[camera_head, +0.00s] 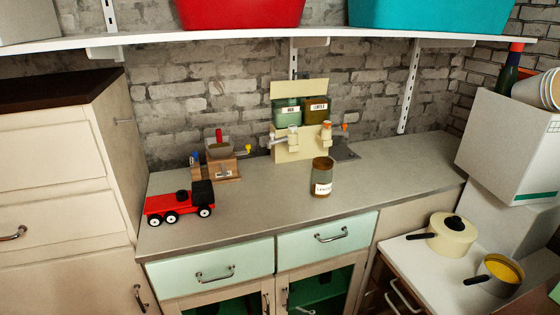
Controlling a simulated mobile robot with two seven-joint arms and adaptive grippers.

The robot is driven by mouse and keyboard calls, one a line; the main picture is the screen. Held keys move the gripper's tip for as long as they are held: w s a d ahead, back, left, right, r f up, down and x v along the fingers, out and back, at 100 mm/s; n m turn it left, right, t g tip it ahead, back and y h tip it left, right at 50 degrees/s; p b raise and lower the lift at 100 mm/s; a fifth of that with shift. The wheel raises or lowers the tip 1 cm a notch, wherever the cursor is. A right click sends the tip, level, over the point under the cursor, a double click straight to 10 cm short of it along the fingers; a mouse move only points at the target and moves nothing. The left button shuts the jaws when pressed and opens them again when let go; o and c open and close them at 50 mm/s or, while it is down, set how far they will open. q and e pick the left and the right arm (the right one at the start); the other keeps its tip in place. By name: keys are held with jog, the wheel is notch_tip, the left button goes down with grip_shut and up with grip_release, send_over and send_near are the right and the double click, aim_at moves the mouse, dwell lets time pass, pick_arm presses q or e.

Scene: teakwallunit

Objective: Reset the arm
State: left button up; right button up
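Neither of my arms nor grippers shows in the head view. The head view looks down on a grey counter (260,208) against a brick wall. A jar with a brown lid and a white label (321,180) stands upright on the counter, right of its middle. A red and black toy truck (178,203) stands at the counter's left end. No gripper is seen touching anything.
A cream rack (301,142) with labelled tins and a small wooden toy (221,161) stand at the back. A white shelf (240,40) overhangs the counter. Tall drawers (50,185) bound the left; pots (452,238) stand lower right. The counter's front middle is clear.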

pick_arm(q)
jog(key=s+a+f+g+y, duration=0.1)
jog(key=s+a+f, duration=0.3)
jog(key=s+f, duration=0.2)
jog(key=shift+f+g, duration=0.3)
jog(key=shift+f, duration=0.3)
pick_arm(e)
jog(key=s+d+f+m+h, duration=0.2)
jog(key=s+d+f, duration=0.2)
jog(key=s+d, duration=0.4)
jog(key=s+d+f+m+t+h, duration=0.1)
jog(key=s+d+f+h, duration=0.2)
jog(key=d, duration=0.9)
jog(key=s+f, duration=0.2)
jog(key=s, duration=0.2)
jog(key=shift+s+f+m+t, duration=0.2)
jog(key=shift+s+m+t, duration=0.1)
jog(key=shift+s+m, duration=0.1)
jog(key=shift+d, duration=0.1)
